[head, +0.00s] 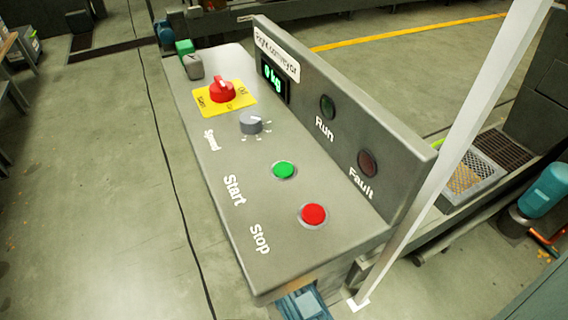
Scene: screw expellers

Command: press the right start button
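The control panel (208,149) labelled "Right conveyor" fills the middle of the head view. Its green Start button (284,170) sits on the sloping top, beside the printed word "Start". The red Stop button (314,214) is just below and to the right of it. The Run lamp (327,107) and Fault lamp (368,163) on the upright face look dark. The display (273,78) shows "0 kg" in green. My gripper is not in this view.
A red rotary switch (222,90) on a yellow plate and a grey Speed knob (251,122) stand on the same panel. A pale post (452,150) rises close along the panel's right side. The floor (90,200) to the left is clear.

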